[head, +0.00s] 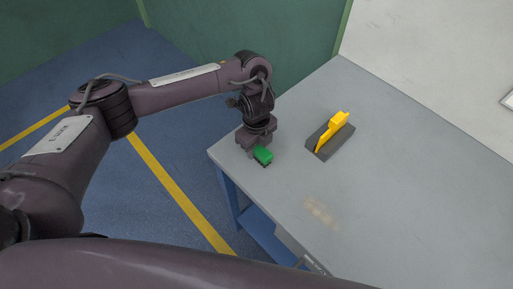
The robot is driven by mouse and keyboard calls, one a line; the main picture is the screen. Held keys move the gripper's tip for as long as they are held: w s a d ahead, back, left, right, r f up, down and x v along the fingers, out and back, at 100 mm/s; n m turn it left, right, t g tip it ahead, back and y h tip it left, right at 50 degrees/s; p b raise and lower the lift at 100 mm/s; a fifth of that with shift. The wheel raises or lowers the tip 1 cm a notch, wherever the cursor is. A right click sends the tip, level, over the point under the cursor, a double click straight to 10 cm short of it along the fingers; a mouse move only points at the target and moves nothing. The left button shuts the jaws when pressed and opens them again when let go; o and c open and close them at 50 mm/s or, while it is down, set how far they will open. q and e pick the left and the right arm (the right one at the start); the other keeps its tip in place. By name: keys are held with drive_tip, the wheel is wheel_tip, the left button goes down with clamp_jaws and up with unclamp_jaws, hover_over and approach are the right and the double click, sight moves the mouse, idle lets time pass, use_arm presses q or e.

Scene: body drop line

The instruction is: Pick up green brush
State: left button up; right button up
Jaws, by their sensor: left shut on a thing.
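The green brush (263,155) is at the left corner of the grey table, a small green block with a dark underside. My left gripper (257,146) points down over it and is shut on it. The gripper hides part of the brush. I cannot tell whether the brush still touches the table top. My right gripper does not show.
The grey table (400,190) has a blue frame and a lower shelf. A yellow tool (333,130) sits on a dark grey base (318,143) to the right of the brush. A pale worn patch (322,213) marks the table. Green walls stand behind.

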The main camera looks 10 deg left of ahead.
use_arm(q)
wheel_tip(320, 180, up, 7)
drive_tip(key=shift+w+f+p, duration=0.15)
drive_tip(key=shift+f+p, duration=0.05)
drive_tip(key=shift+p, duration=0.65)
wheel_tip(320, 180, up, 13)
drive_tip(key=shift+r, duration=0.2)
